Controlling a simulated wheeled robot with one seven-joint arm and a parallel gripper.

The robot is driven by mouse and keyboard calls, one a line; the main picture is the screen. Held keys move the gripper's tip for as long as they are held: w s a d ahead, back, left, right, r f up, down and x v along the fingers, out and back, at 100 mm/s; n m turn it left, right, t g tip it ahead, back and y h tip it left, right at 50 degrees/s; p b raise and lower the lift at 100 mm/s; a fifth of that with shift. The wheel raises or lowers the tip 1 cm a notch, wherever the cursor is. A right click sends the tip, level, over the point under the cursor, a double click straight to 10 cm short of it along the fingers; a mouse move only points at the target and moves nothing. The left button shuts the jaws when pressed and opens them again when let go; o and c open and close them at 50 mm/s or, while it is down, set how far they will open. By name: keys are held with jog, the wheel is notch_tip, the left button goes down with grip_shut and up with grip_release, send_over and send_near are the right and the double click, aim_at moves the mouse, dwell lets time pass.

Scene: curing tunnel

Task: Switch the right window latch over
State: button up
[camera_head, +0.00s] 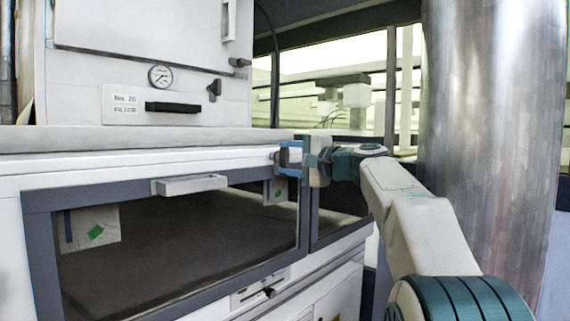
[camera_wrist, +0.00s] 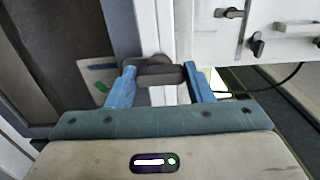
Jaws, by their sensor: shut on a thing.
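The right window latch (camera_wrist: 160,74) is a dark grey bar with a rounded hub, mounted at the edge of the window's grey frame beside a white strip. My gripper (camera_wrist: 159,80) has its two blue fingers on either side of the latch bar, shut on it. In the head view, my gripper (camera_head: 289,159) is at the upper right corner of the window (camera_head: 185,235), which has a wide grey frame. There the fingers mostly hide the latch; only a small rounded part (camera_head: 275,156) shows at their left.
A pale handle (camera_head: 190,184) sticks out from the window's top frame. Above the ledge is a white panel with a gauge (camera_head: 161,76), a black handle (camera_head: 173,107) and a small dark catch (camera_head: 214,90). A large metal cylinder (camera_head: 490,120) stands right of my arm.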

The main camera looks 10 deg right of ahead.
jog(key=shift+s+a+r, duration=0.1)
jog(key=shift+r, duration=0.3)
jog(key=o, duration=0.8)
jog(key=shift+c, duration=0.2)
jog(key=shift+o, duration=1.2)
jog(key=shift+a, duration=0.15)
jog(key=shift+f, duration=0.1)
jog(key=shift+d+f, duration=0.1)
jog(key=shift+d, duration=0.2)
jog(key=shift+s+d, duration=0.1)
jog(key=b+v, duration=0.1)
jog(key=v, duration=1.2)
jog(key=shift+s, duration=0.2)
